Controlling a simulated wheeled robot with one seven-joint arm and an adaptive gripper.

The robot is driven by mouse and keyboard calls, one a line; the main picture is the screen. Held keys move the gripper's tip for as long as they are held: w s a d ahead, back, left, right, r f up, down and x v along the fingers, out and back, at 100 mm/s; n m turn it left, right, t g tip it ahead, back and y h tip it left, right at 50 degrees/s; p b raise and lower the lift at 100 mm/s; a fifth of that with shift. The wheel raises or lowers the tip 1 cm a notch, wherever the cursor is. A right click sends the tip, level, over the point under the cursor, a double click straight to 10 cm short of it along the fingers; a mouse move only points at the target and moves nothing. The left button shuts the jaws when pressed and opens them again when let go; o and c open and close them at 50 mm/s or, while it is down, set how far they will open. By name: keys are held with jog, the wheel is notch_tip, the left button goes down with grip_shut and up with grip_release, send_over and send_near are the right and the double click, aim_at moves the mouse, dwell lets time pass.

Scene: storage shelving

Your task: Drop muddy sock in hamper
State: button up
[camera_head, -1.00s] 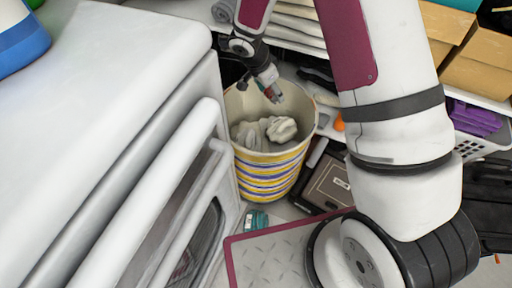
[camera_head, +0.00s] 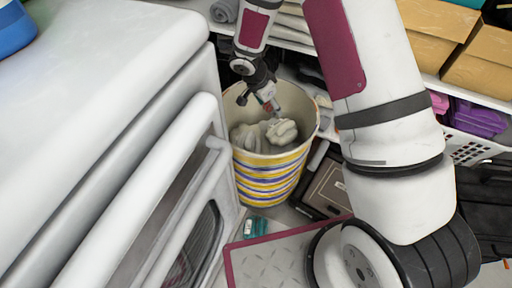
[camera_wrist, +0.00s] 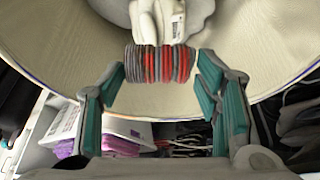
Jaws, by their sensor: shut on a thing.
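The hamper (camera_head: 265,180) is a round cream bin with yellow, blue and white stripes, standing on the floor beside the white appliance. Pale crumpled cloth (camera_head: 281,132) lies inside it; it also shows at the top of the wrist view (camera_wrist: 185,15). My gripper (camera_head: 258,100) points down over the hamper's opening. In the wrist view, my gripper (camera_wrist: 160,78) has its teal fingers on either side of a grey-and-red striped roll (camera_wrist: 160,65), which appears to be the sock. It is held above the cloth, with the hamper's cream inner wall behind. Mud on it cannot be made out.
The white appliance (camera_head: 100,90) with its long handle fills the left. Shelves with cardboard boxes (camera_head: 485,70) and a white basket (camera_head: 468,148) stand at the right. A dark case (camera_head: 325,185) is beside the hamper, and a small teal item (camera_head: 255,227) lies on the floor.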

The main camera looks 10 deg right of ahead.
jog(key=o, duration=1)
jog(key=v, duration=1.2)
